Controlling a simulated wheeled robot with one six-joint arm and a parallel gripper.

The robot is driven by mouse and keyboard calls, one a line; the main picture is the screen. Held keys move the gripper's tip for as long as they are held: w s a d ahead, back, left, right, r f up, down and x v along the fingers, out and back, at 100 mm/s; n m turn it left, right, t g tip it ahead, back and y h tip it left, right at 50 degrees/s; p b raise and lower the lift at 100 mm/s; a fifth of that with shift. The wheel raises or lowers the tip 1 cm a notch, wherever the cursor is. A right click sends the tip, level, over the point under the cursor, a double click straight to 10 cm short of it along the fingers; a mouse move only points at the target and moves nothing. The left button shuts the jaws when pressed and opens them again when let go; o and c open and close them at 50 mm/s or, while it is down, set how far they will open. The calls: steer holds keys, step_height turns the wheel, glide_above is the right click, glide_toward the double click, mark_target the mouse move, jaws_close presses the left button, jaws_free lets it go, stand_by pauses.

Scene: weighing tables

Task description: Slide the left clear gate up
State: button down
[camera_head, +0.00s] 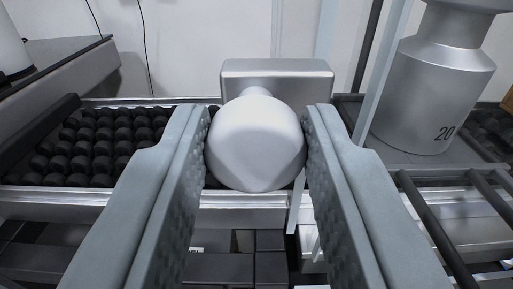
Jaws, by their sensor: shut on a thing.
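A pale grey round knob (254,145) sits in the middle of the head camera view, in front of a flat silver plate (312,80). My gripper (260,128) is shut on the knob, with one ridged finger on each side. Thin, pale bluish upright strips show behind the plate and to its right; they look like edges of a clear gate (385,75). The gate's clear face is hard to make out, and I cannot tell how the plate joins it. The knob hides the lower middle of the plate.
A roller bed with black rollers (95,145) lies on the left, edged by a silver rail (50,206). A large silver weight marked 20 (428,95) stands on the right. Dark bars (435,225) run at the lower right. A white wall is behind.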

step_height(320, 180, up, 24)
steer(key=shift+r, duration=0.15)
steer(key=c, duration=1.3)
jaws_free()
steer(key=shift+o, duration=1.1)
steer(key=shift+s, duration=0.1)
steer(key=s, duration=1.7)
steer(key=shift+s, duration=0.15)
